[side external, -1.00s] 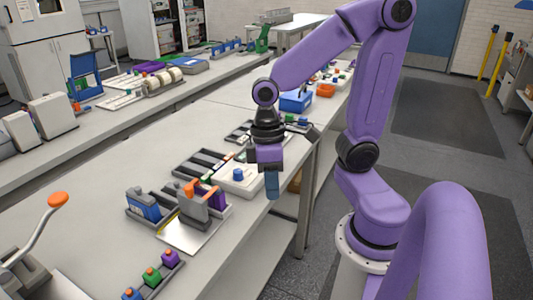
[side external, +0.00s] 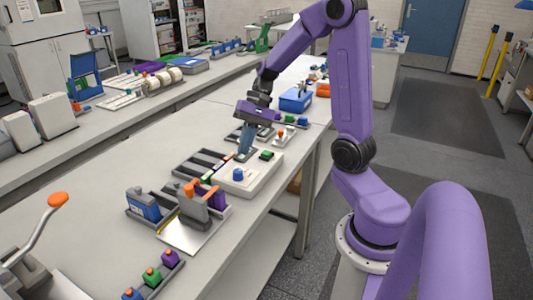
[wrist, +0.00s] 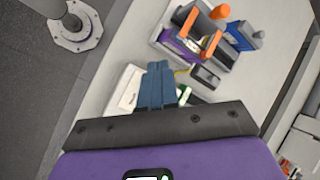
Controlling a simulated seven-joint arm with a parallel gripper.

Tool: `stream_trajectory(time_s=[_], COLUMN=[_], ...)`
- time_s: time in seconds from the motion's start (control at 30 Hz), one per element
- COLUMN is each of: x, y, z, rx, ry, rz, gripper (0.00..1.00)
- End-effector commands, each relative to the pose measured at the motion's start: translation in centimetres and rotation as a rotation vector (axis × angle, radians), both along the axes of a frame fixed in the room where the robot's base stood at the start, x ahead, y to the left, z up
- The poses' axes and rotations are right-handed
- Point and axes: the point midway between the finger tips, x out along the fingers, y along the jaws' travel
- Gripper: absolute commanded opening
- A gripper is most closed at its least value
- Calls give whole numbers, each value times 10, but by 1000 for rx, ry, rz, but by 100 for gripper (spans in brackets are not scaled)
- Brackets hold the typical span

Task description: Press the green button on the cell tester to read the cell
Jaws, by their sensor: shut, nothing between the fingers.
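The cell tester (side external: 262,172) is a white box on the bench with a blue knob (side external: 238,174) at its near end and a green button (side external: 266,155) at its far end. My gripper (side external: 243,156) is shut and empty, its blue fingers pointing down over the tester's far left part, left of the green button. I cannot tell whether the fingertips touch the tester. In the wrist view the shut fingers (wrist: 160,66) cover part of the white tester (wrist: 125,92); the green button cannot be made out there.
A dark slotted rack (side external: 190,166) lies left of the tester. A grey fixture with orange parts (side external: 194,206) and a blue block (side external: 145,205) stand nearer. A blue bin (side external: 296,100) is farther back. The bench's front edge runs close to the tester.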

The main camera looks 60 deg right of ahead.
Motion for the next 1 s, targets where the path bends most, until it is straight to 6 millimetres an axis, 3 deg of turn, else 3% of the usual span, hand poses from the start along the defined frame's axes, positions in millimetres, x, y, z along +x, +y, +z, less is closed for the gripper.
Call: stream_trajectory(time_s=[0.3,0.6,0.8,1.0], x=[23,22,18,18], y=[-83,-154,-175,-177], z=[0,0,0,0], rx=[125,222,249,252], ry=[-2,-31,-45,-47], rz=[-411,-720,-807,-817], gripper=[0,0,0,0])
